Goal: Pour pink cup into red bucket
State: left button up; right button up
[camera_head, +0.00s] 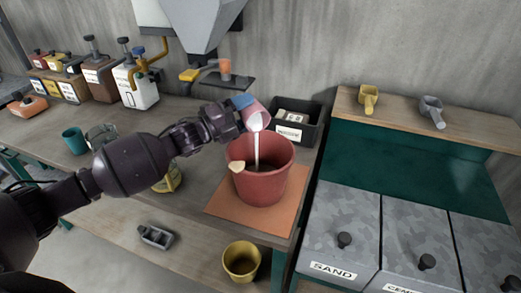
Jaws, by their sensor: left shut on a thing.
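The pink cup (257,119) is held tilted over the red bucket (258,184), and a pale stream (256,150) runs from its mouth down into the bucket. My left gripper (244,106) is shut on the cup, above the bucket's back rim. The red bucket stands upright on an orange mat (225,209) on the workbench (200,213). A small pale tan piece (237,166) shows at the bucket's left rim. The bucket's bottom inside is hidden. My right gripper is not in view.
A dark labelled bin (295,133) stands behind the bucket. A hopper (200,25) hangs at the back. A teal cup (75,141) and several containers stand at left. A yellow bucket (241,261) is on the lower shelf. Sand and cement bins (340,225) fill the right.

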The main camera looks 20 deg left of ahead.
pick_arm(q)
jog(key=shift+s+m, duration=0.1)
jog(key=shift+m, duration=0.2)
jog(key=shift+d+r+m, duration=0.1)
jog(key=shift+m, duration=0.2)
jog(key=shift+s+r, duration=0.1)
jog(key=shift+d+m+h, duration=0.1)
jog(key=shift+m+h, duration=0.2)
jog(key=shift+m, duration=0.1)
jog(key=shift+s+r+m, duration=0.1)
jog(key=shift+r+m, duration=0.05)
jog(key=shift+m, duration=0.15)
jog(key=shift+d+g, duration=0.1)
jog(key=shift+g, duration=0.2)
jog(key=shift+s+r+m, duration=0.1)
jog(key=shift+m, duration=0.3)
jog(key=shift+d+m, duration=0.1)
jog(key=shift+m, duration=0.2)
jog(key=shift+s+r+m+b, duration=0.1)
jog(key=shift+s+m+b, duration=0.05)
jog(key=shift+m+b, duration=0.15)
